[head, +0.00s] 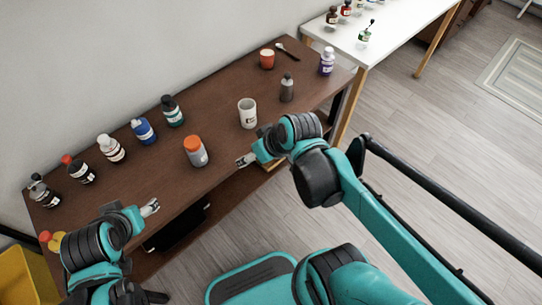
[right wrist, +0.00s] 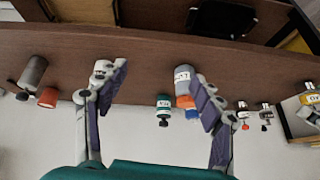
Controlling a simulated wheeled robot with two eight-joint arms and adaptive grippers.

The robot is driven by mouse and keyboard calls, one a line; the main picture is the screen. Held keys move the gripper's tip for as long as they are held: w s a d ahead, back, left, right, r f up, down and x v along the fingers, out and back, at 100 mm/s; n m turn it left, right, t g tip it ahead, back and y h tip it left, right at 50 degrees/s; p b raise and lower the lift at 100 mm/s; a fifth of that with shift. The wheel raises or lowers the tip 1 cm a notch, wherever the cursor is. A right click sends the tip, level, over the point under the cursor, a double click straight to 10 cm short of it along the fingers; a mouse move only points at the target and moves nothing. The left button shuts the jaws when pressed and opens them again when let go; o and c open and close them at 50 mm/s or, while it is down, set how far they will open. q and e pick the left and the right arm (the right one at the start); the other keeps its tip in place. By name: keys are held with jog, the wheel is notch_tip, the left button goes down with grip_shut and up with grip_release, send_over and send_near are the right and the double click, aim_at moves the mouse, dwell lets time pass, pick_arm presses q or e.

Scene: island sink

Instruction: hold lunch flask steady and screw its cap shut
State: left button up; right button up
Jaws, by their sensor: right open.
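The lunch flask (head: 196,157) stands upright on the brown table, grey with an orange cap (head: 192,143) sitting on its top. I cannot tell how tightly the cap is seated. In the right wrist view the flask (right wrist: 183,77) appears upside down, beside and partly behind one finger. My right gripper (head: 243,160) is open and empty, to the right of the flask and apart from it. Its spread fingers (right wrist: 158,72) show in the right wrist view. My left gripper (head: 150,208) is at the table's front edge, left of and nearer than the flask; its finger opening is unclear.
A white cup (head: 247,115) stands just behind my right gripper. Several bottles, including a blue one (head: 143,131) and a green-labelled one (head: 172,112), line the back. A red cup (head: 267,59) and grey bottle (head: 287,90) stand farther right. Table around the flask is clear.

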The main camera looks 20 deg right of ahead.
jog(key=shift+s+d+r+m+t+h, duration=0.25)
jog(key=shift+s+d+m+h, duration=0.15)
jog(key=shift+s+d+m, duration=0.15)
jog(key=shift+s+d+r+m+t+h, duration=0.25)
jog(key=shift+s+d+h, duration=0.2)
jog(key=shift+s, duration=0.25)
jog(key=shift+s+d+r+m+t+h, duration=0.2)
jog(key=shift+s+d+m+h, duration=0.15)
jog(key=shift+s+d+m, duration=0.2)
